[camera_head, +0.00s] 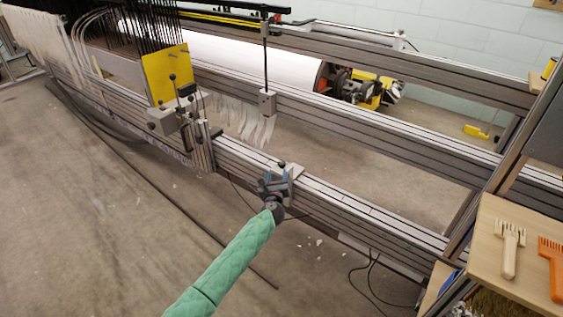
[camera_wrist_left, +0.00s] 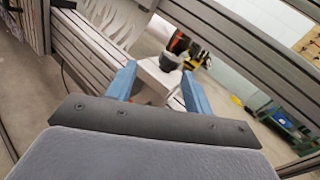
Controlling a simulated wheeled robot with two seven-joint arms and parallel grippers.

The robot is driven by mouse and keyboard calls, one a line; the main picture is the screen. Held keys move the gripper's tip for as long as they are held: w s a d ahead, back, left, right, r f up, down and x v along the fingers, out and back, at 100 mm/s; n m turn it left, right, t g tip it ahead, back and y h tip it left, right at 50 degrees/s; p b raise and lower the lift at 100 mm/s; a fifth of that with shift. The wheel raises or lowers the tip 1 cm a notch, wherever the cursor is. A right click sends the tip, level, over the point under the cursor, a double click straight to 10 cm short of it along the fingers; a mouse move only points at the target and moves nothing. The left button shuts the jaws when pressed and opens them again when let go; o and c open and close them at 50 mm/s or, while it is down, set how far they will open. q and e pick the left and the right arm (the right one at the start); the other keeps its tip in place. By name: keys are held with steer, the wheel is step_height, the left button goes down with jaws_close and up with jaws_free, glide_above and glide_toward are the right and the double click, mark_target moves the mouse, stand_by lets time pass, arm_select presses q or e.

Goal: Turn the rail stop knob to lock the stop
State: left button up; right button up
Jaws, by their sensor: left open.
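The rail stop (camera_wrist_left: 153,80) is a pale block on the grey aluminium rail; it also shows in the head view (camera_head: 297,171). Its small black knob (camera_wrist_left: 170,61) stands on top, and shows in the head view as a dark spot (camera_head: 282,164). My left gripper (camera_head: 274,182), on the green-sleeved arm, is at the rail's front side, right by the stop. In the left wrist view its blue fingers (camera_wrist_left: 159,71) are open, with the block and knob seen between them. I cannot tell whether the fingers touch the stop. My right gripper is out of view.
The rail (camera_head: 370,217) runs from upper left to lower right. A clamp block with levers and a yellow plate (camera_head: 167,73) stands further left on it. A wooden shelf (camera_head: 487,260) with a cream comb (camera_head: 509,250) and an orange comb (camera_head: 553,262) is at right.

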mark_target(281, 166)
arm_select(q)
steer(key=shift+s+d+r+m+h, duration=0.15)
steer(key=shift+d+m+h, duration=0.3)
steer(key=shift+m, duration=0.55)
steer(key=shift+d+m, duration=0.2)
steer(key=shift+m, duration=0.6)
steer(key=w, duration=0.2)
steer(key=w+b, duration=0.1)
steer(key=w, duration=0.3)
steer(key=shift+w+d+b, duration=0.25)
steer(key=shift+d+b, duration=0.1)
steer(key=shift+w+d, duration=0.1)
steer(key=shift+w, duration=0.55)
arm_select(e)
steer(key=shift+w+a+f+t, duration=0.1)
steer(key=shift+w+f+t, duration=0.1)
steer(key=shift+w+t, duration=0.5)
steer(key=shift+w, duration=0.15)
arm_select(q)
steer(key=c, duration=1)
